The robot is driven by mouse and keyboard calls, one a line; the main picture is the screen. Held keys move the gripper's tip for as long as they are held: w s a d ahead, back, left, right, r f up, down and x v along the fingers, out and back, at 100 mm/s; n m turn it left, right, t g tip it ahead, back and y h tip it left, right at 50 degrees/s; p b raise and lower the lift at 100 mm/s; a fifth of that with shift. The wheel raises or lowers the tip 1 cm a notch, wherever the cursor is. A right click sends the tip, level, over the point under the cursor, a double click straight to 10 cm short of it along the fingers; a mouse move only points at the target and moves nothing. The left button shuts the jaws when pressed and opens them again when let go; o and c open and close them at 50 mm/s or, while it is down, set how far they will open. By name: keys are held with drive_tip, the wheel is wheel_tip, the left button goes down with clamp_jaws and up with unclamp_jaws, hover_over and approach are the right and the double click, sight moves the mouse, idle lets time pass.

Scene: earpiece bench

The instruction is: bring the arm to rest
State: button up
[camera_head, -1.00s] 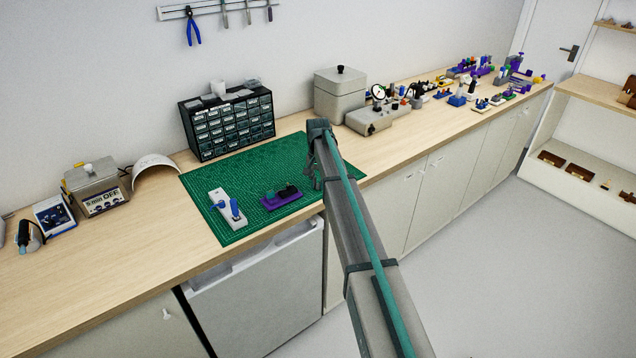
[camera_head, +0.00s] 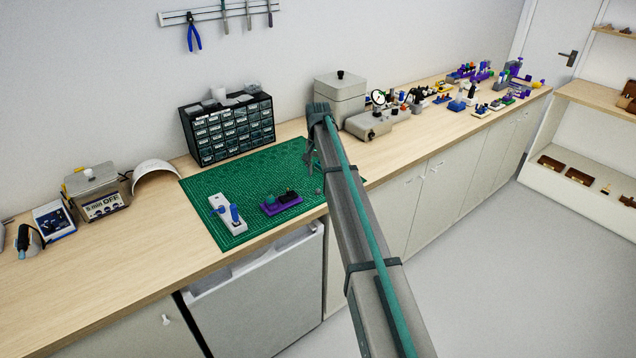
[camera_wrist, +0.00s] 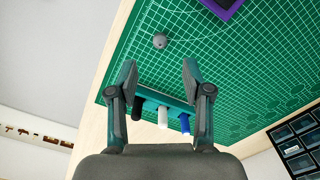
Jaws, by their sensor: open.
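My gripper (camera_wrist: 159,68) is open in the wrist view, its two fingers apart with nothing held between them. In the head view it shows small and partly hidden at the far end of my arm (camera_head: 310,158), above the right part of the green cutting mat (camera_head: 245,175). In the wrist view the mat (camera_wrist: 245,65) lies beyond the fingers. A small grey ball (camera_wrist: 160,41) rests on it, clear of the fingertips. A teal holder with black, white and blue pegs (camera_wrist: 162,117) shows between and behind the fingers, near the mat's edge.
On the mat stand a white block with blue parts (camera_head: 228,213) and a purple tray (camera_head: 282,205) with dark and green pieces. Behind are a drawer cabinet (camera_head: 228,128) and a grey box (camera_head: 340,98). Many small parts crowd the bench's right end. Floor in front is clear.

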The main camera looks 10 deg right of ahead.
wheel_tip(320, 180, up, 4)
drive_tip(key=s+a+f+n+g+y, duration=0.1)
drive_tip(key=s+a+f+n, duration=0.2)
drive_tip(key=s+a+f, duration=0.35)
drive_tip(key=s+a+f+n+g+y, duration=0.1)
drive_tip(key=s+a+f+n, duration=0.15)
drive_tip(key=s+a, duration=0.75)
drive_tip(key=s+d+f+g+b, duration=0.1)
drive_tip(key=s+d+f, duration=0.4)
drive_tip(key=s+f, duration=0.75)
drive_tip(key=s+d+f+g, duration=0.1)
drive_tip(key=s+d+f, duration=0.4)
drive_tip(key=s+f, duration=0.8)
drive_tip(key=s+d+f+g, duration=0.1)
drive_tip(key=s+d+f, duration=0.1)
drive_tip(key=s+f, duration=0.3)
drive_tip(key=s+d+f+g+h+b, duration=0.1)
drive_tip(key=s+f, duration=0.4)
drive_tip(key=s, duration=0.9)
drive_tip(key=s+d+f+h, duration=0.1)
drive_tip(key=s+d+f, duration=0.2)
drive_tip(key=s, duration=0.6)
wheel_tip(320, 180, down, 2)
drive_tip(key=shift+s+d+g, duration=0.25)
drive_tip(key=shift+g, duration=0.15)
drive_tip(key=shift+n, duration=0.25)
